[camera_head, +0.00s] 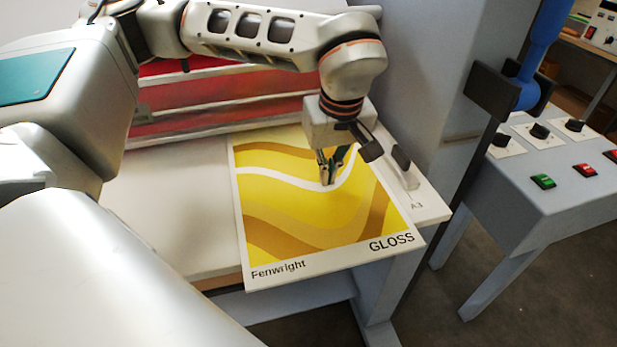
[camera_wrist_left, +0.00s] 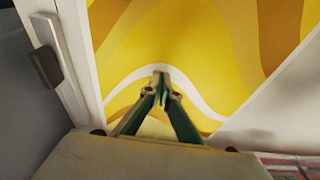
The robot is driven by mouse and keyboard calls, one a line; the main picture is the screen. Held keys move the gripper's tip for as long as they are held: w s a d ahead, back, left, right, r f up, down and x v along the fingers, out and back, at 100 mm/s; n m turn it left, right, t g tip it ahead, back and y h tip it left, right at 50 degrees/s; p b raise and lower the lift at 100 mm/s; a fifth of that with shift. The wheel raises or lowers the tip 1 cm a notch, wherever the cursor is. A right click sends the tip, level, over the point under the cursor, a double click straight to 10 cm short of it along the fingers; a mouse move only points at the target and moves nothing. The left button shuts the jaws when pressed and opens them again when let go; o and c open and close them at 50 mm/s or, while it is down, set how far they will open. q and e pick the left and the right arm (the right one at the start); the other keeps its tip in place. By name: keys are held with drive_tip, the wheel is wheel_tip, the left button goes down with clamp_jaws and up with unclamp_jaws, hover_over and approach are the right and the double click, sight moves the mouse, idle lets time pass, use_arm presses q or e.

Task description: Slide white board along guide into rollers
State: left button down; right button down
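The white board (camera_head: 300,215) carries a yellow wavy print with "Fenwright" and "GLOSS" and lies flat on the feed table. Its near edge overhangs the table front. My left gripper (camera_head: 327,180) points down over the board's right half with its fingertips together, at or just above the surface; contact is unclear. The wrist view also shows the fingertips (camera_wrist_left: 161,84) meeting over the print of the board (camera_wrist_left: 205,60). The guide (camera_head: 410,175), a pale rail with a dark knob, runs along the board's right side. The red rollers (camera_head: 200,112) lie behind, partly hidden by my arm. My right gripper is out of view.
The pale feed table (camera_head: 170,215) has bare room left of the board. A grey machine side (camera_head: 415,70) rises at the back right. A grey control stand (camera_head: 520,190) with knobs and coloured buttons stands at right, near a blue-handled lever (camera_head: 540,50).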

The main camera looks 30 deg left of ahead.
sight(331, 153)
use_arm(q)
drive_tip(key=shift+w+d+p, duration=0.35)
drive_tip(key=shift+w+d, duration=0.75)
drive_tip(key=shift+w, duration=0.3)
drive_tip(key=shift+w+a+p, duration=0.35)
drive_tip(key=shift+w+a, duration=0.25)
drive_tip(key=shift+a, duration=0.15)
drive_tip(key=shift+w+a+f+p, duration=0.1)
drive_tip(key=shift+w+a+p, duration=0.25)
drive_tip(key=shift+w+a, duration=0.4)
drive_tip(key=shift+a, duration=0.1)
drive_tip(key=shift+w+a+p, duration=0.9)
drive_tip(key=shift+w+a, duration=0.45)
